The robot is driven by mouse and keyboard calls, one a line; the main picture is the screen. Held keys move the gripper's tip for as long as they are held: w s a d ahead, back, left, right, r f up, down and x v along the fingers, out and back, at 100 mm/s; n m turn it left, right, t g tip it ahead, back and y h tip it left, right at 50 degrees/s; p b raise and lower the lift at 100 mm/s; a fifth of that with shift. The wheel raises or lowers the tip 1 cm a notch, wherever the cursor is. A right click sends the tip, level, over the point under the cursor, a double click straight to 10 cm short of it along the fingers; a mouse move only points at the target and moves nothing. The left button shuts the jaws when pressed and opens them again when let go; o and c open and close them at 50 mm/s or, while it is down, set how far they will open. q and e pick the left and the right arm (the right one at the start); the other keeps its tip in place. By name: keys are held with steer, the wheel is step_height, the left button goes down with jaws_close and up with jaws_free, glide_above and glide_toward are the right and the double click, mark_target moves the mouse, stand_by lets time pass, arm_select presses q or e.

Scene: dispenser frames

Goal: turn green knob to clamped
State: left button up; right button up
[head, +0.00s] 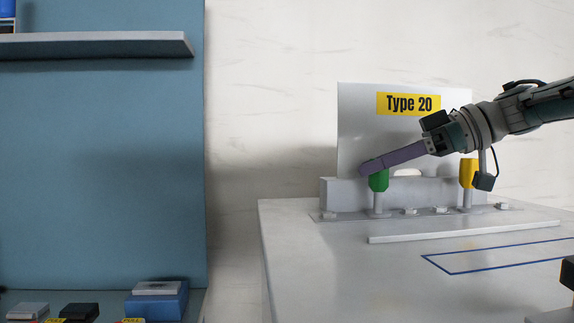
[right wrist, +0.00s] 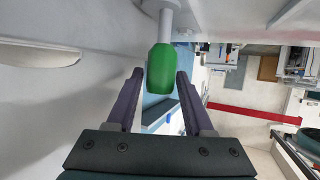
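The green knob (head: 379,181) stands upright on a grey post at the left of the dispenser frame (head: 345,120), which bears a yellow "Type 20" label (head: 409,103). My right gripper (head: 367,169) reaches in from the right with its purple fingers at the green knob's upper part. In the right wrist view the green knob (right wrist: 159,78) shows between the tips of the open fingers (right wrist: 159,80), with gaps on both sides. A yellow knob (head: 468,173) stands on a post at the right, partly behind my right wrist. My left gripper is not in view.
A low bar (head: 450,231) lies on the grey table (head: 330,270) before the frame, with a blue outlined area (head: 480,260) nearer. Several bolts sit along the frame's base. A blue panel with a shelf (head: 95,44) stands at the left, with small boxes (head: 156,300) below.

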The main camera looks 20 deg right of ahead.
steer(key=shift+o, duration=1.1)
steer(key=shift+f, duration=0.1)
steer(key=shift+s+d, duration=0.1)
steer(key=shift+d, duration=0.05)
steer(key=shift+p+v, duration=0.65)
steer(key=shift+v, duration=0.4)
steer(key=v, duration=0.7)
steer(key=shift+s+d+r, duration=0.15)
steer(key=shift+d+r, duration=0.05)
